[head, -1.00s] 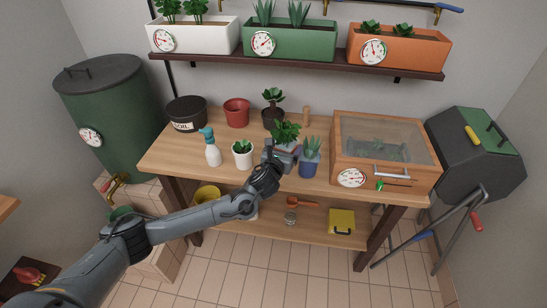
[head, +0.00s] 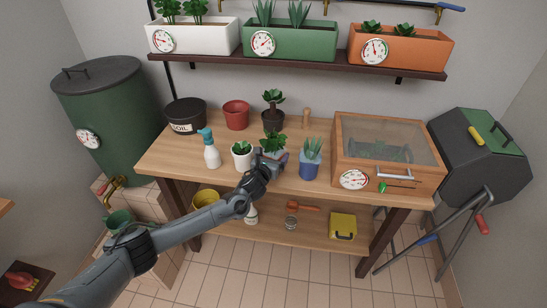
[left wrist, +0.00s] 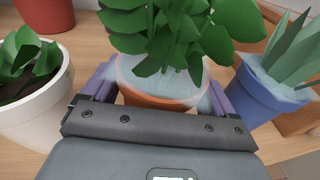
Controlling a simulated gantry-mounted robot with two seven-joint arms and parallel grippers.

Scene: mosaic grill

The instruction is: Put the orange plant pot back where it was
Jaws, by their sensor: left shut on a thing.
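The orange plant pot (left wrist: 160,101) shows in the left wrist view between the fingers of my left gripper (left wrist: 162,90), with broad green leaves above it. In the head view its leaves (head: 273,142) show, while my left gripper (head: 270,158) mostly hides the pot. My left gripper is shut on the pot, which looks upright. I cannot tell whether its base touches the bench. It is between the white pot (head: 242,157) and the blue pot (head: 311,167). My right gripper is not in view.
The wooden bench (head: 220,179) also holds a spray bottle (head: 212,153), a red pot (head: 236,114), a dark pot with a plant (head: 273,120) and a glass-topped wooden box (head: 385,150). A soil bucket (head: 186,115) stands at the back left. Bare bench shows near the front edge.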

